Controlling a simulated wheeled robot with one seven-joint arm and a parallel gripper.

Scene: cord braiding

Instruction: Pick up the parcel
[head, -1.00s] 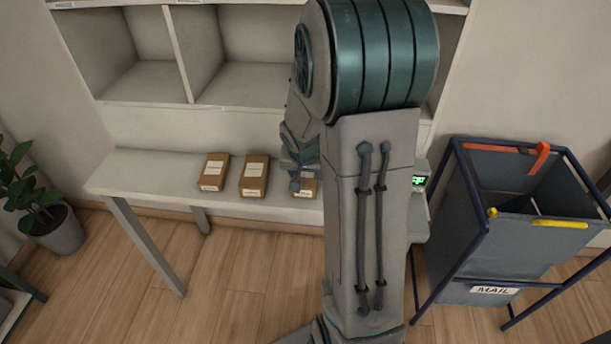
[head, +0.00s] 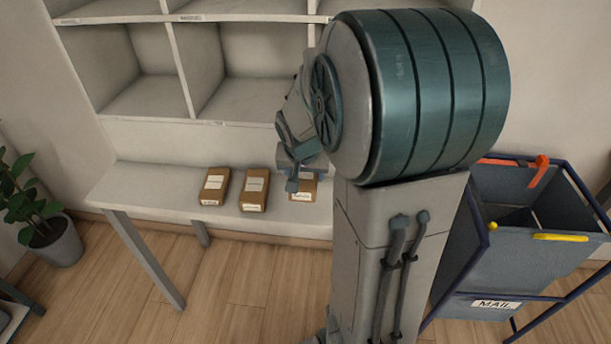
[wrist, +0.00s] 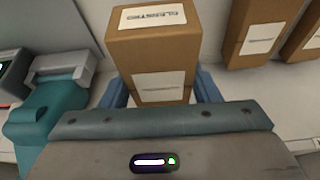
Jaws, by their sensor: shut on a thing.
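Three brown parcels with white labels are in the head view. The left parcel (head: 215,187) and the middle parcel (head: 255,190) stand apart on the white shelf top. The right parcel (head: 303,187) is partly hidden behind my gripper (head: 297,178). In the wrist view this parcel (wrist: 150,50) sits between the two blue fingers of my gripper (wrist: 161,90), which is shut on it. The head view does not show clearly whether it is clear of the surface. The other two parcels show at the upper right of the wrist view (wrist: 258,32).
The white bench (head: 150,190) carries the parcels below empty cubbyholes (head: 240,95). A blue mail cart (head: 515,225) stands at the right. A potted plant (head: 52,240) is at the left. A teal and grey device (wrist: 60,95) is left of the held parcel.

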